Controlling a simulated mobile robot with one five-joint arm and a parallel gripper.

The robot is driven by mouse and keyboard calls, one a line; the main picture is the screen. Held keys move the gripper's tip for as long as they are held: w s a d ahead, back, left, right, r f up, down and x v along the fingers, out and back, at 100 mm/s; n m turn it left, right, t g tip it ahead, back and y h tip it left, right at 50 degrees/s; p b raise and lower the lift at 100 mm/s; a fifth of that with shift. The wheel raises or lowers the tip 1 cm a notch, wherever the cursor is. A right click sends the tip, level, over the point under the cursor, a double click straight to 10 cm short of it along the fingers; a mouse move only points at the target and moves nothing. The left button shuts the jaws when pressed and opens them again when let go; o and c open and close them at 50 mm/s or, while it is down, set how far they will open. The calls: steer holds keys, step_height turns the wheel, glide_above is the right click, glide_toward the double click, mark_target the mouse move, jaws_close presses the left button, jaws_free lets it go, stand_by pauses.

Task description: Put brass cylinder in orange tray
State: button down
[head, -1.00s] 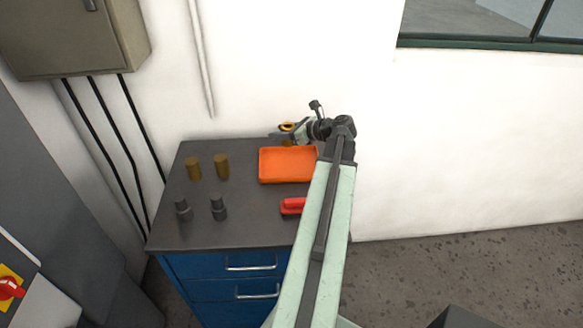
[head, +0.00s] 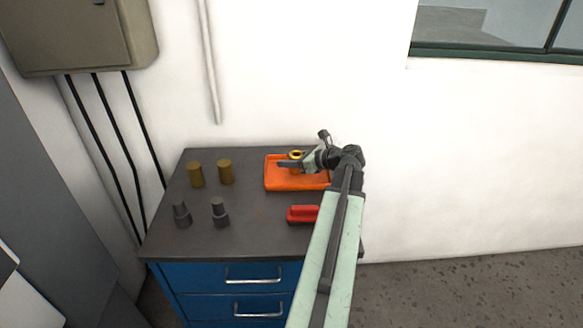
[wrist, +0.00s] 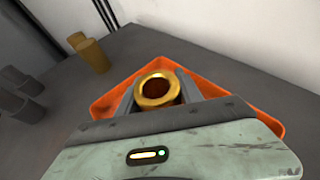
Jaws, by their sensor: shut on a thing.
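The orange tray (head: 283,186) lies at the back right of the dark cabinet top. Its rim also shows in the wrist view (wrist: 108,103) around my gripper. My gripper (head: 289,163) is over the tray, shut on a brass cylinder. In the head view only a small part of that brass cylinder (head: 296,155) shows. In the wrist view the brass cylinder (wrist: 157,90) is between the two fingers, its open round end towards the camera. Its lower end is hidden, so I cannot tell whether it touches the tray floor.
Two dull brass-brown cylinders (head: 196,174) (head: 225,172) stand left of the tray. Two dark grey stepped pieces (head: 181,214) (head: 219,212) stand in front of them. A red block-like object (head: 302,214) lies in front of the tray. The white wall is close behind.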

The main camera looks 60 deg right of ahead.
steer(key=shift+f, duration=0.55)
steer(key=c, duration=0.8)
jaws_free()
steer(key=shift+o, duration=0.2)
steer(key=shift+r, duration=0.2)
steer(key=shift+s+r+p, duration=0.25)
steer(key=shift+s+p, duration=0.1)
steer(key=shift+p, duration=0.05)
steer(key=p+v, duration=0.4)
steer(key=v, duration=0.6)
steer(key=shift+s+r, duration=0.2)
steer(key=shift+s, duration=0.4)
